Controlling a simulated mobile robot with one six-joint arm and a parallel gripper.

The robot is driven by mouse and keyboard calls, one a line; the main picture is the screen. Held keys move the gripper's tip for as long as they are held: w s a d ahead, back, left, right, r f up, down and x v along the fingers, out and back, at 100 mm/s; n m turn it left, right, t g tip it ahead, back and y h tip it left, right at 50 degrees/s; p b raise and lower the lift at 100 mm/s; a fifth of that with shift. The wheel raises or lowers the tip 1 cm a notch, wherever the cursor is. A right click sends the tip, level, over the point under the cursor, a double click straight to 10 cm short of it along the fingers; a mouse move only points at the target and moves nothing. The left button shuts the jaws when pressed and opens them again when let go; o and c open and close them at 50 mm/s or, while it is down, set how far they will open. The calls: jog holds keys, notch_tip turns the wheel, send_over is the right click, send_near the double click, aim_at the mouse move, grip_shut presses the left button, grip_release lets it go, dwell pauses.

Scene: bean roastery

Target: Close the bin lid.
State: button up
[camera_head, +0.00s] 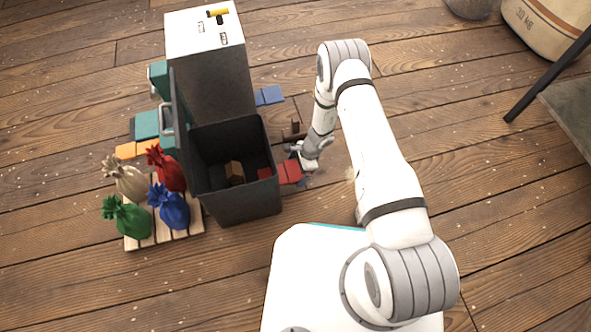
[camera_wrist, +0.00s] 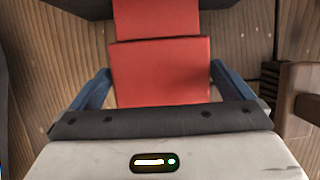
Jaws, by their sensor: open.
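The dark bin (camera_head: 262,200) stands left of my arm in the head view, its top open. Its lid (camera_head: 181,115) stands raised, roughly upright, along the left side of the opening. A brown block (camera_head: 235,172) lies inside the bin. A red pedal-like plate (camera_head: 289,170) sticks out low on the bin's right side. My gripper (camera_head: 303,168) is open beside this plate. In the wrist view the red plate (camera_wrist: 160,72) lies between or beyond the two blue fingers of my gripper (camera_wrist: 160,85); contact cannot be told.
A second bin with a white top (camera_head: 204,32) stands behind, with a blue plate (camera_head: 269,95) on its right. Left are coloured sacks (camera_head: 170,207) on a wooden pallet (camera_head: 190,222). A brown piece (camera_wrist: 302,95) is close right of my gripper. Floor at right is mostly clear.

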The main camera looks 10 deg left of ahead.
jog(key=p+v, duration=0.2)
jog(key=v, duration=0.3)
jog(key=shift+d+r, duration=0.1)
jog(key=shift+r, duration=0.3)
